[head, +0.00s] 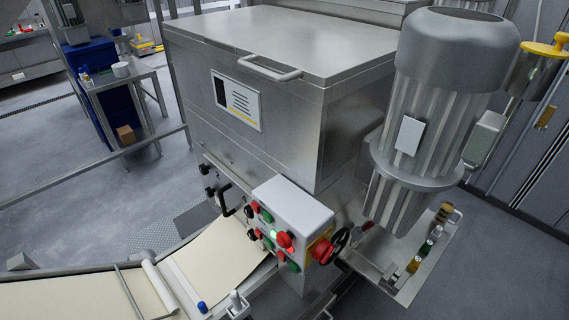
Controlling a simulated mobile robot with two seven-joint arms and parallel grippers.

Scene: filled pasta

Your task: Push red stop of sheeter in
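The sheeter (290,130) is a large grey metal machine in the middle of the head view. A white control box (292,205) sits low on its front and carries several red and green buttons. A large red stop knob (319,249) on a yellow plate (327,257) is at the box's right end. Another raised red button (285,239) is on the box's front, near a lit green one (273,233). I cannot tell whether the red stop is in or out. Neither of my grippers is in view.
A black handwheel (341,238) stands close right of the stop. A big ribbed motor (425,110) rises at the right, above a tray (419,272) with small bottles. A pale dough sheet (215,258) lies on the belt below the box. Floor at left (60,220) is partly clear.

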